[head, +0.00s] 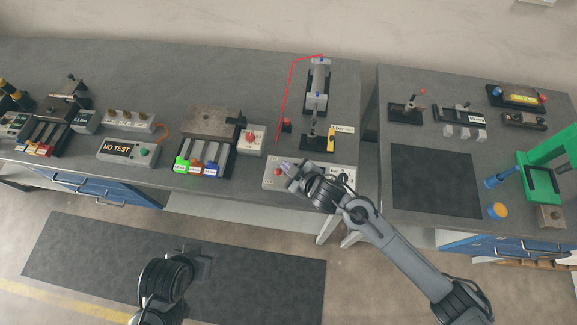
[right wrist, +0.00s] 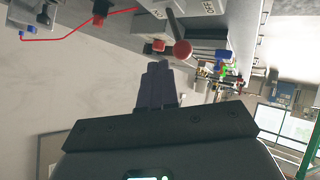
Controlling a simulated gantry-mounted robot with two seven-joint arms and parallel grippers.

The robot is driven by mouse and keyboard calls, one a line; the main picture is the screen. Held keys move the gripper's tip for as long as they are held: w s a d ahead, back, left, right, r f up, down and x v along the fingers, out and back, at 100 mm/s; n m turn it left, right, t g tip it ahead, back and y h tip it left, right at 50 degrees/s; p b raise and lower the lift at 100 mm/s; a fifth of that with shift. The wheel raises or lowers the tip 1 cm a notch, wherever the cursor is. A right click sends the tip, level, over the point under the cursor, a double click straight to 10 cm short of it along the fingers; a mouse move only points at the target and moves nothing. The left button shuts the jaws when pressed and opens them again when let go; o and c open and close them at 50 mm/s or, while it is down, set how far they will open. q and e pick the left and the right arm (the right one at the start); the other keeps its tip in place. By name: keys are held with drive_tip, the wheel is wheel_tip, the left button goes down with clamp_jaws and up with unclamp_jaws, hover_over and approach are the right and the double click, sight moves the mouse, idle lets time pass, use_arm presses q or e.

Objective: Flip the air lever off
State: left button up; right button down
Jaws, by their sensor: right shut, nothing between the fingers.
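The grey air panel (head: 348,186) lies at the front edge of the left table, partly covered by my right gripper (head: 286,163). In the right wrist view the air lever (right wrist: 181,48) is a metal rod with a red ball knob. It rises from a white panel face (right wrist: 205,8) with an "OFF" label. My right gripper (right wrist: 155,75) is shut and empty, its fingertips just beside the knob; I cannot tell whether they touch. In the head view the lever is not clear behind the gripper. My left gripper (head: 203,252) is low over the floor, and its fingers are unclear.
Behind the panel stand a cylinder press (head: 318,85) with a red air line (head: 284,100) and a small red part (head: 287,125). To the left are a grey box with a red button (head: 250,140) and coloured bins (head: 197,170). A gap separates the right table.

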drive_tip(key=w+d+p+v, duration=0.1)
drive_tip(key=d+p+v, duration=0.1)
drive_tip(key=v, duration=0.9)
drive_tip(key=shift+d+r+p, duration=0.15)
drive_tip(key=shift+r+p, duration=0.05)
drive_tip(key=shift+p, duration=0.3)
drive_tip(key=shift+s+f, duration=0.1)
